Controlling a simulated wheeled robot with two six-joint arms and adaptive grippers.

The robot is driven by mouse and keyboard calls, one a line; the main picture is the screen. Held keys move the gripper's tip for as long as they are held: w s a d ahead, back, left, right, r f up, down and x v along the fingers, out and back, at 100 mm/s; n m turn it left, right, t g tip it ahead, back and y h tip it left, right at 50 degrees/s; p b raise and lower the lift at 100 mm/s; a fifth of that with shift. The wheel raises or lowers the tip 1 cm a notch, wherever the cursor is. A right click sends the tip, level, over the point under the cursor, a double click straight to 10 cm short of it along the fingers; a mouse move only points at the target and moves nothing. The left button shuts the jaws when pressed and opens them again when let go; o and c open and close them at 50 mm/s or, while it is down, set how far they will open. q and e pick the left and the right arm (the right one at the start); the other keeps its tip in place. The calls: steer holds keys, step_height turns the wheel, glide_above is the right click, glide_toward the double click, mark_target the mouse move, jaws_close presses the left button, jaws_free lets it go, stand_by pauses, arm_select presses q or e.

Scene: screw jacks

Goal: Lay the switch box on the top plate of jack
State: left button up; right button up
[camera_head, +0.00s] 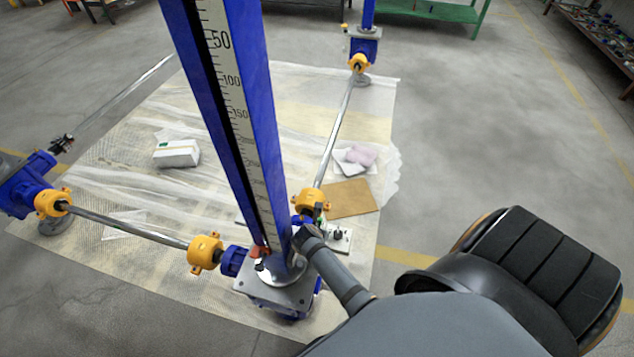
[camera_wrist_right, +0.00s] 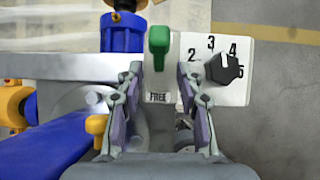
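The jack (camera_head: 278,290) stands at bottom centre in the head view, its grey plate around the foot of a tall blue column with a scale. A grey plate (camera_wrist_right: 65,75) also fills the left of the right wrist view. The white switch box (camera_head: 342,240) is just right of the column's foot; the right wrist view shows its numbered dial face (camera_wrist_right: 220,48), black knob, green lever and the word FREE. My right gripper (camera_wrist_right: 160,85) has its fingers against both sides of the lever part and seems to hold the box. My left gripper is not in view.
Yellow couplings (camera_head: 205,252) and shafts (camera_head: 130,225) link this jack to others at left (camera_head: 28,185) and back (camera_head: 364,48). A white carton (camera_head: 177,153) and brown cardboard (camera_head: 348,198) lie on the sheeted floor. The grey floor at right is mostly clear.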

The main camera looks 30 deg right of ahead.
step_height(320, 180, up, 10)
stand_by(0.4)
steer(key=shift+w, duration=0.1)
